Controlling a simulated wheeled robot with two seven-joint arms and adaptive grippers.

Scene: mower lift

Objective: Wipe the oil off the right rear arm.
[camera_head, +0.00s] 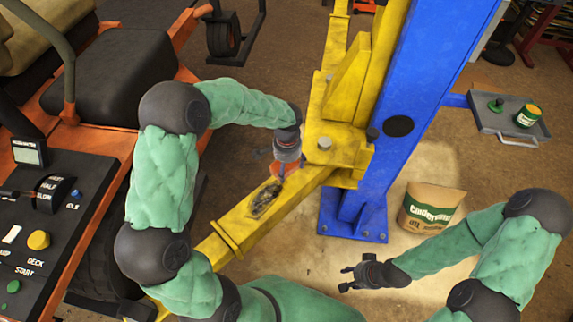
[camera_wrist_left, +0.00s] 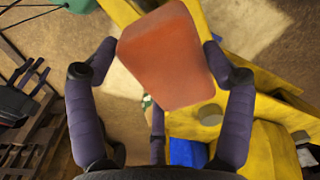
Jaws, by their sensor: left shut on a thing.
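The yellow lift arm (camera_head: 236,226) runs diagonally from the yellow carriage (camera_head: 324,141) toward the lower left. A dark, blotchy oil patch (camera_head: 264,200) lies on its top face. My left gripper (camera_head: 286,166) is shut on an orange block (camera_wrist_left: 168,58), sponge-like with rounded edges. In the head view the block is mostly hidden under the gripper, at the arm's far side just beyond the patch. I cannot tell whether it touches the arm. My right gripper (camera_head: 347,279) is empty, with its fingers apart, above the floor right of the arm.
The blue lift post (camera_head: 410,100) stands behind the carriage. An orange mower (camera_head: 100,150) with a black seat fills the left. A paper sack (camera_head: 430,207) stands on the floor at right. A grey tray (camera_head: 497,125) holding a green-and-yellow can (camera_head: 528,116) is attached near the post.

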